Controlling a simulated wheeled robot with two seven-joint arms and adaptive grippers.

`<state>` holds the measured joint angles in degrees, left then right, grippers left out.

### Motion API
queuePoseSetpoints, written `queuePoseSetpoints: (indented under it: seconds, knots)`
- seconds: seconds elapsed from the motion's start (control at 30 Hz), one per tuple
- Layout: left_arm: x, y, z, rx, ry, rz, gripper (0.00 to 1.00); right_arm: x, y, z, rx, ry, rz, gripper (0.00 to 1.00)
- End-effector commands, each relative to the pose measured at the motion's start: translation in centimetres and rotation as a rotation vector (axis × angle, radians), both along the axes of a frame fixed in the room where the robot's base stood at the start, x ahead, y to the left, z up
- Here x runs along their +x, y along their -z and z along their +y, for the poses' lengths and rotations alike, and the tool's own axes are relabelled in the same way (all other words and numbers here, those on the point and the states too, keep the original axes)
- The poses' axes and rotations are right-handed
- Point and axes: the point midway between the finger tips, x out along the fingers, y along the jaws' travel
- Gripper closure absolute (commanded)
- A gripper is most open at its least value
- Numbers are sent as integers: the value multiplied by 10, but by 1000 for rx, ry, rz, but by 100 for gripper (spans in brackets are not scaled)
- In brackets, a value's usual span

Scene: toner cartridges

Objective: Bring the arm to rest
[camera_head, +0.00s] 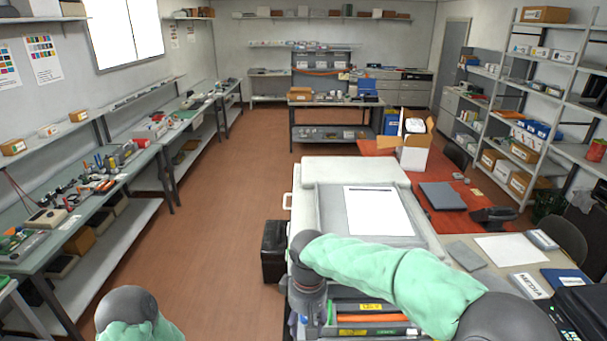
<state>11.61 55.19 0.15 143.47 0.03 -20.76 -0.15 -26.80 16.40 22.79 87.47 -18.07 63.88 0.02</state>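My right arm (430,281), in a green sleeve, comes in from the lower right and reaches left across the front of a large printer (415,187). Its dark wrist (308,275) points down at the printer's front left corner. The fingers of my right gripper cannot be made out, and I cannot tell whether it holds anything. Below the arm the printer's front shows coloured parts, among them an orange bar (372,318) and yellow labels. Of my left arm (127,309) only a grey joint and some green sleeve show at the bottom left. My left gripper is out of view.
A white sheet (378,210) lies on the printer's top. An open cardboard box (413,152) and a grey flat item (441,195) are to its right on red surface. A black case (274,250) stands left of the printer. The floor (225,215) between it and the left benches is clear.

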Motion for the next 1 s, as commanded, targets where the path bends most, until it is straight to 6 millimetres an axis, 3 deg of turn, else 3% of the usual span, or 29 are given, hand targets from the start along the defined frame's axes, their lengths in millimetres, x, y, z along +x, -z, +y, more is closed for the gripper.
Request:
queuePoseSetpoints:
  seconds: [0.27,0.37,0.53,0.7,0.8,1.0]
  knots:
    - [1,0,0,0,0,-1,54,0,63,-10,54,64,42,46]
    - [0,0,0,0,0,-1,54,-3,94,-16,84,102,61,46]
    - [0,0,0,0,0,0,54,-17,161,-31,149,204,101,46]
    - [1,0,0,0,0,-1,54,-57,248,-56,232,387,149,46]
    - [1,0,0,0,0,-1,54,-87,289,-70,270,513,162,46]
    - [0,0,0,0,0,-1,54,-143,337,-90,303,719,171,46]
